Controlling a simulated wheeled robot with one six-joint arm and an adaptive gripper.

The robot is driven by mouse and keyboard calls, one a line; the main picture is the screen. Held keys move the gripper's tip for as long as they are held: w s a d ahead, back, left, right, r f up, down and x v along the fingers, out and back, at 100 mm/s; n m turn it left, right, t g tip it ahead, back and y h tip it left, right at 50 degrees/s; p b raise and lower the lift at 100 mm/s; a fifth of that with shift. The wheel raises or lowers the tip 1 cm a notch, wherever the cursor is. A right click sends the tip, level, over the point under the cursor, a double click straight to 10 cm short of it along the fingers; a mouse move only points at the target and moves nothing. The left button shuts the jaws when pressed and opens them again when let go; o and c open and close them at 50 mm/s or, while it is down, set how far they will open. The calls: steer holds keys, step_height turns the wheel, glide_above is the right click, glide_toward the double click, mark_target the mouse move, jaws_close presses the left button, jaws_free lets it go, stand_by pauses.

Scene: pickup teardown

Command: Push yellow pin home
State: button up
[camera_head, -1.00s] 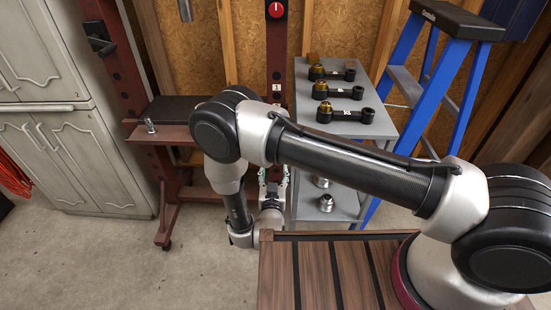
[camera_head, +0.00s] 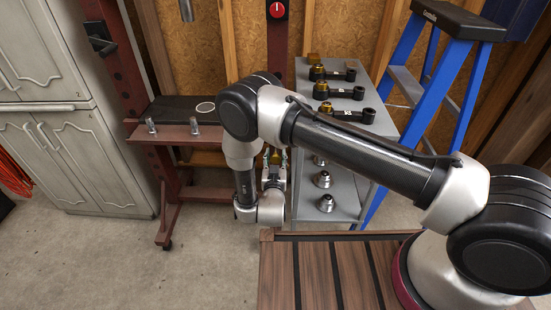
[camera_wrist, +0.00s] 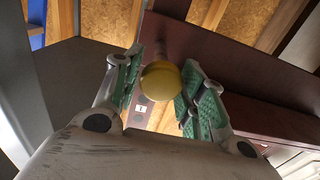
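The yellow pin shows in the wrist view as a round yellow head (camera_wrist: 160,82) in front of a dark red steel beam. My gripper (camera_wrist: 163,70) has its green-padded fingers apart, one on each side of the yellow head. The head lies in line with the gap; whether either pad touches it I cannot tell. In the head view my gripper (camera_head: 276,158) points away at the right end of the dark red press frame (camera_head: 277,60), low beside the shelf cart. My forearm hides part of the frame there.
A grey cart (camera_head: 352,180) holds several black arms with bronze bushings (camera_head: 355,113) on top and silver parts (camera_head: 325,203) below. A blue stepladder (camera_head: 440,110) stands right. Two silver pins (camera_head: 152,126) stand on the frame's left beam. Grey cabinets (camera_head: 75,165) are left.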

jaws_close()
steer(key=w, duration=0.9)
steer(key=shift+w+d, duration=0.1)
steer(key=shift+w, duration=0.1)
steer(key=o, duration=0.6)
jaws_free()
steer(key=shift+c, duration=0.2)
steer(key=s, duration=1.2)
